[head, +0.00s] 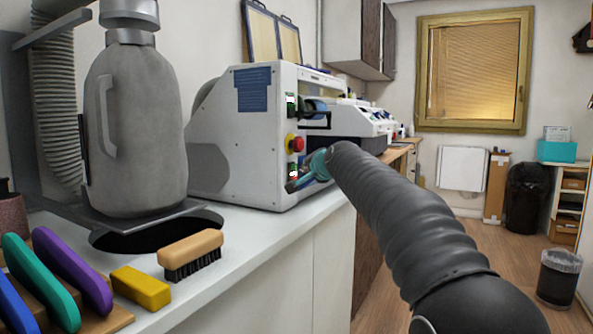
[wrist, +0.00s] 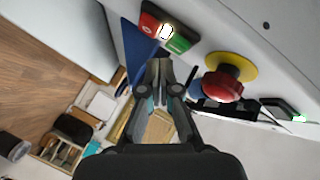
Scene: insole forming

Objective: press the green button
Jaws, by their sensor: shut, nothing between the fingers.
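In the wrist view, a switch on the white machine has a green button (wrist: 181,43), a lit white middle and a red button (wrist: 149,25). My gripper (wrist: 159,63) is shut and empty, with its fingertips just below this switch in the picture. I cannot tell whether they touch it; a small gap seems to show. In the head view, the switch's green part (head: 292,167) is small, low on the front of the machine (head: 240,140). My dark arm reaches toward it there, and my fingers are hard to make out.
A red emergency knob (wrist: 222,86) on a yellow base sits beside the switch; it shows in the head view (head: 295,144). A second switch with a green light (wrist: 298,118) lies beyond it. A brush (head: 190,250) and a yellow block (head: 141,288) lie on the counter.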

